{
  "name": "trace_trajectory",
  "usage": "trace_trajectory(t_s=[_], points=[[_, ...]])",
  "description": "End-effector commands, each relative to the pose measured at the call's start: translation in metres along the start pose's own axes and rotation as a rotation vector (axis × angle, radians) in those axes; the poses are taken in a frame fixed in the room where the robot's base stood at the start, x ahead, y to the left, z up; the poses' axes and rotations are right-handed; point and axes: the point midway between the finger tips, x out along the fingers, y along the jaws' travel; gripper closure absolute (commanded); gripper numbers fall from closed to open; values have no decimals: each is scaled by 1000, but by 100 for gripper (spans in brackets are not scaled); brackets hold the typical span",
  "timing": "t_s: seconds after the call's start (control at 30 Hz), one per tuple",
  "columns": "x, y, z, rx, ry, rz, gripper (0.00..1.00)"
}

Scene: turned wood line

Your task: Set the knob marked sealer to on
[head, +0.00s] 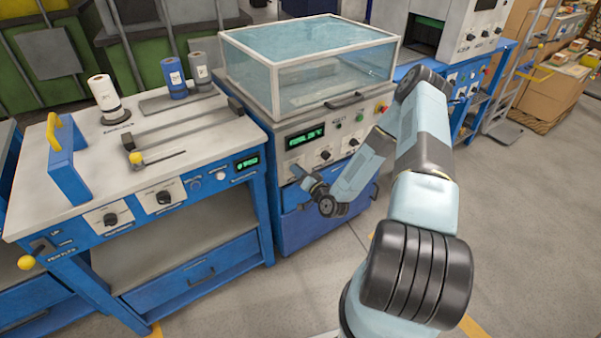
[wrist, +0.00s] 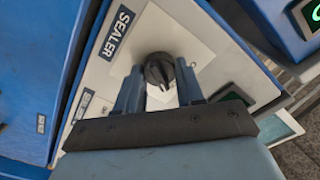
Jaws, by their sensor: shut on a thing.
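The sealer knob (wrist: 158,70) is black and round on a pale plate, with the label SEALER (wrist: 117,32) beside it in the wrist view. The two fingers of my gripper (wrist: 160,92) stand on either side of the knob and are shut on it. In the head view my gripper (head: 301,174) is at the left part of the front panel of the machine with the clear cover (head: 312,85). The sealer knob is hidden behind my gripper there. I cannot read which setting the knob points to.
The grey floor (head: 520,230) at the right is clear.

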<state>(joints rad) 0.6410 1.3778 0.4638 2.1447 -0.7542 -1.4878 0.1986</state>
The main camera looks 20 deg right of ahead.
Motion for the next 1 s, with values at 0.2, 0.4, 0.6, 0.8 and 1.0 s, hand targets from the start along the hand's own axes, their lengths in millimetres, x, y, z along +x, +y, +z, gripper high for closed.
trace_trajectory(t_s=[0.2,0.4,0.6,0.8,1.0], points=[[0,4,-2,-4,5,7,44],[0,2,-1,-3,3,4,37],[-4,2,-1,-2,1,4,37],[-30,2,-1,-1,1,6,37],[-70,3,0,-1,1,7,37]])
